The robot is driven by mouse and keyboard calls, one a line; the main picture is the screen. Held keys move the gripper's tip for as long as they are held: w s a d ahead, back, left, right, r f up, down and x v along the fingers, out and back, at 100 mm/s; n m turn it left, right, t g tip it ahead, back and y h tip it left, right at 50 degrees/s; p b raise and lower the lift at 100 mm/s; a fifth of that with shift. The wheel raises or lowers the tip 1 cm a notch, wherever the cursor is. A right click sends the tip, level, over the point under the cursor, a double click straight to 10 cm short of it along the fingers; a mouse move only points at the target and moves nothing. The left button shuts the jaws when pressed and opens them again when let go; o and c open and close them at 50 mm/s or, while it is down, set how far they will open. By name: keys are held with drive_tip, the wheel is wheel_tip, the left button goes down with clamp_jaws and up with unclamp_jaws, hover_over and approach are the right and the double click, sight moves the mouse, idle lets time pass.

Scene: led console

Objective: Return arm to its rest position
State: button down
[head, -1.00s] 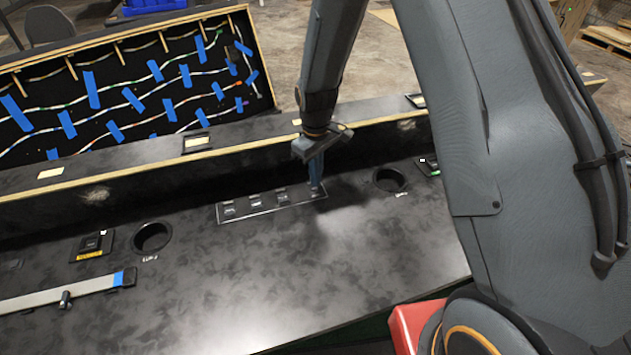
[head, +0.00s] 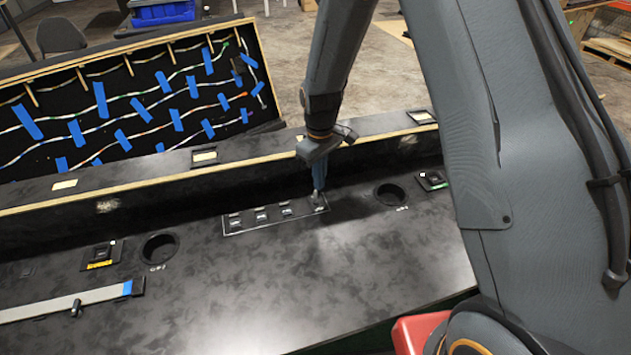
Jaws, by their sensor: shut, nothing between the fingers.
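My arm reaches down from the top of the head view over a black console (head: 240,285). My gripper (head: 319,199) points downward, its fingers together and empty. Its tip is at the right end of a rectangular switch panel (head: 275,214) with several small switches in a row. The tip hides part of the rightmost switch (head: 320,206). I cannot tell whether it touches that switch.
Round recesses (head: 160,247) and (head: 390,195) lie either side of the panel. A grey bar (head: 65,306) with a blue end is at left. A raised ledge (head: 230,160) runs behind; beyond it stands an open lid (head: 130,95) with taped wires.

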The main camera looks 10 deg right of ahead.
drive_tip(key=s+d+r+m+b, duration=0.2)
drive_tip(key=s+d+r+m, duration=0.2)
drive_tip(key=s, duration=0.5)
drive_tip(key=s+d+r+m+t+b, duration=0.1)
drive_tip(key=s+d+r+m, duration=0.3)
drive_tip(key=s, duration=0.6)
drive_tip(key=d+r+b, duration=0.1)
drive_tip(key=d+r, duration=0.1)
drive_tip(key=d, duration=0.1)
drive_tip(key=shift+s+d+b, duration=0.15)
drive_tip(key=shift+b, duration=0.15)
